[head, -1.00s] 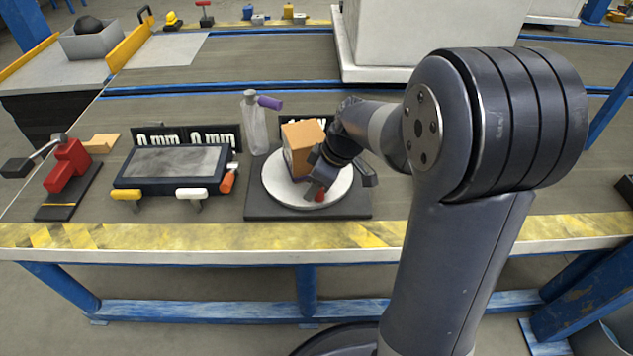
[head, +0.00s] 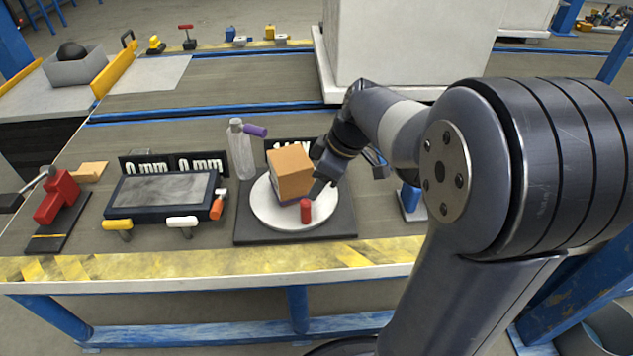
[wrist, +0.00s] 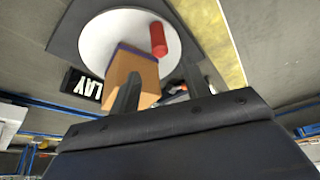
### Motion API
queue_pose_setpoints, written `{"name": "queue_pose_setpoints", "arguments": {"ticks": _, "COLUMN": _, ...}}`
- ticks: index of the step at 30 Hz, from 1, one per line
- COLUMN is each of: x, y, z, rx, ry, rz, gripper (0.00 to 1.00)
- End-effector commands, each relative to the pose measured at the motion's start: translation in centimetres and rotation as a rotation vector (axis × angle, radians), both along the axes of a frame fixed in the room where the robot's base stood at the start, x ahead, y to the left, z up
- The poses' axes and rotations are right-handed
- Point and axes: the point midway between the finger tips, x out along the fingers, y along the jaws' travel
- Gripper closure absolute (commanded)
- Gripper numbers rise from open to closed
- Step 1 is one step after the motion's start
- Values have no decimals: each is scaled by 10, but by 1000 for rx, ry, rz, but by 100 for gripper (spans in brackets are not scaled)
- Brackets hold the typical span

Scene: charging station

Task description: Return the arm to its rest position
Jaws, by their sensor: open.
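My gripper (head: 318,186) is open and empty, just right of an orange-brown box and above the right side of a round white plate (head: 262,212). In the wrist view, its two fingers (wrist: 160,92) reach toward the plate with a gap between them. The box (head: 290,170) sits tilted on the plate with a purple strip along its lower edge. My arm spans the right half of the head view.
A clear bottle with a purple nozzle (head: 241,150) stands behind the plate. Left of it are a dark-framed panel (head: 160,192), handled tools and a red clamp-like tool (head: 57,197). A large pale block (head: 410,50) stands behind my arm. A blue object (head: 411,198) is right of the plate.

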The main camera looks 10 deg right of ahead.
Motion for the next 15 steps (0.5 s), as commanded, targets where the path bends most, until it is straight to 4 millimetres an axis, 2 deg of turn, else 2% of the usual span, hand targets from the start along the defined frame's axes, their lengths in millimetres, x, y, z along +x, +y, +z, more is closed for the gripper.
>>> {"name": "queue_pose_setpoints", "arguments": {"ticks": 8, "x": 0, "y": 1, "z": -2, "rx": 0, "ry": 0, "rz": 0, "gripper": 55}}
{"name": "queue_pose_setpoints", "arguments": {"ticks": 11, "x": 2, "y": 3, "z": -10, "rx": 0, "ry": 0, "rz": 1, "gripper": 55}}
{"name": "queue_pose_setpoints", "arguments": {"ticks": 15, "x": 6, "y": 10, "z": -30, "rx": 0, "ry": 3, "rz": 2, "gripper": 55}}
